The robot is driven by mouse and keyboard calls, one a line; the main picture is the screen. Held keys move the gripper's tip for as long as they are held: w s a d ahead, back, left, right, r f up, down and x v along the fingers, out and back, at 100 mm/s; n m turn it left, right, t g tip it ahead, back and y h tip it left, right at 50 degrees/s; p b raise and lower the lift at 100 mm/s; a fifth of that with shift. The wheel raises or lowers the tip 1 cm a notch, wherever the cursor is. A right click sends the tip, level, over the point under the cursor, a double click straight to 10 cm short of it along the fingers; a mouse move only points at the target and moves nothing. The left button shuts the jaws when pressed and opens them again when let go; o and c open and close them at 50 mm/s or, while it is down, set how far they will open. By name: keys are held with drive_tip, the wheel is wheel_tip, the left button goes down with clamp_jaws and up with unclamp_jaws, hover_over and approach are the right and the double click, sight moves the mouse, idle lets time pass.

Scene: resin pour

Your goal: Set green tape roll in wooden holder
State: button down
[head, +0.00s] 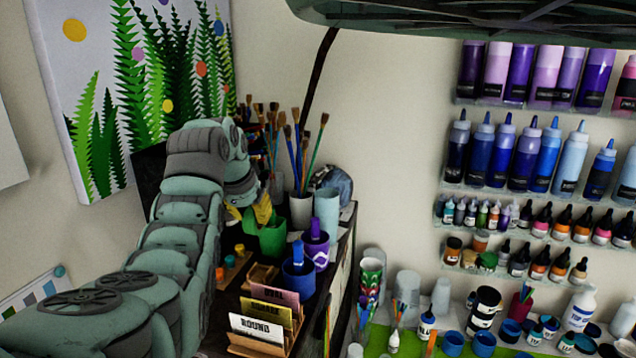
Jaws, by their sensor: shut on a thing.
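My gripper (253,211), with yellow fingertips, points down at the upper edge of a green, cup-like thing (266,240) on the dark cabinet top. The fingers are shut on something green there. I take it for the green tape roll, but its outline is not clear from the green cup-like thing. A small wooden holder (262,275) sits in front of and below the green thing. What lies in the holder is too small to tell.
A blue cup (298,280) and a purple cup (315,249) stand close at the right. Brush jars (300,210) stand behind. Shelves of bottles fill the right wall.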

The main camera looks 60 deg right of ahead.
drive_tip(key=shift+s+f+p, duration=0.2)
drive_tip(key=shift+f+p, duration=0.15)
drive_tip(key=shift+f, duration=1.1)
wheel_tip(320, 180, down, 9)
drive_tip(key=b, duration=0.3)
drive_tip(key=shift+w+r+b, duration=0.15)
drive_tip(key=shift+r+b, duration=0.05)
drive_tip(key=shift+b, duration=0.2)
drive_tip(key=shift+c, duration=1)
unclamp_jaws()
drive_tip(key=shift+r, duration=0.15)
